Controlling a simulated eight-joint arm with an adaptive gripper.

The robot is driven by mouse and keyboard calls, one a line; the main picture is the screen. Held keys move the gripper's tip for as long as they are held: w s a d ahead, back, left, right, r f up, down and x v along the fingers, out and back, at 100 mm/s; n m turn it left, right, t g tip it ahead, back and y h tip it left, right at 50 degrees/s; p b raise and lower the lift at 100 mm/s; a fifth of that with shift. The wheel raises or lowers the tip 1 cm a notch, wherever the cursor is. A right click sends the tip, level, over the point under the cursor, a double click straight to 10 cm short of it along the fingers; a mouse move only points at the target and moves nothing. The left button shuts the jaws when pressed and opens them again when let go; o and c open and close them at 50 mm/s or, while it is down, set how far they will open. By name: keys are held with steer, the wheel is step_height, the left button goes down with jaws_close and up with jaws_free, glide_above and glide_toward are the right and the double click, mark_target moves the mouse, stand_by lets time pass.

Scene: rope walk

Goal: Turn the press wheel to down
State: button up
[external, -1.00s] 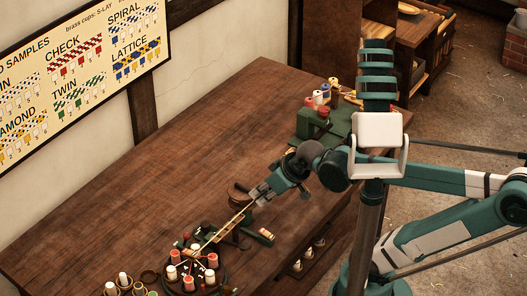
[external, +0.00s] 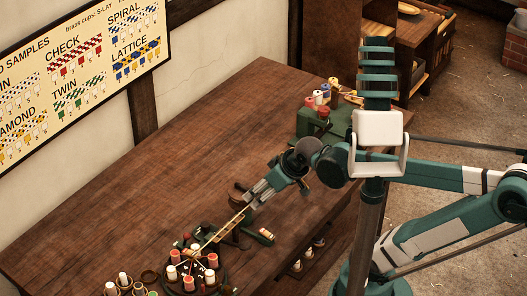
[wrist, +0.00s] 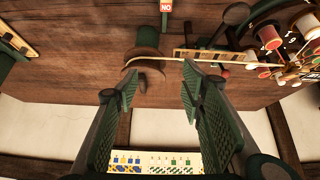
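A brown round wheel-like part (wrist: 148,62) with a dark knob below it shows ahead of my fingers in the wrist view; I take it for the press wheel, and its setting is not readable. In the external view, a dark brown rounded part (external: 239,187), probably the same one, sits just beyond my gripper (external: 251,200), partly hidden by it. In the wrist view my gripper (wrist: 158,88) is open, its two green-padded fingers apart with nothing between them. The fingertips appear short of the wheel; contact cannot be told.
A pale cord and slotted strip (wrist: 215,56) run from the wheel to a round stand of bobbins (external: 193,272). A green part with a tan end (external: 266,236) is near the table's front edge. A green block with spools (external: 310,118) stands at the back right. The table's (external: 150,185) left-middle is clear.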

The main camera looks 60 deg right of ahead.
steer(key=shift+o, duration=0.3)
steer(key=w+d+r+n+g+h+p, duration=0.1)
steer(key=w+d+r+n+g+p, duration=0.1)
steer(key=w+d+r+p, duration=0.5)
steer(key=w+d+r, duration=0.1)
steer(key=d, duration=0.3)
steer(key=shift+d, duration=0.3)
steer(key=w+d+r+n+g+p, duration=0.1)
steer(key=w+d+r+p, duration=0.2)
steer(key=d, duration=0.4)
steer(key=w+d+n+g+p, duration=0.1)
steer(key=w+d+n+p, duration=0.2)
steer(key=d, duration=0.5)
steer(key=n+g+y+p, duration=0.1)
steer(key=n+g+p, duration=0.2)
steer(key=p, duration=1)
glide_above(324, 109)
step_height(324, 109, down, 5)
steer(key=shift+w+a+r, duration=0.1)
steer(key=shift+w+a, duration=0.05)
steer(key=shift+d+f, duration=0.2)
steer(key=shift+f, duration=0.15)
steer(key=shift+f, duration=3.8)
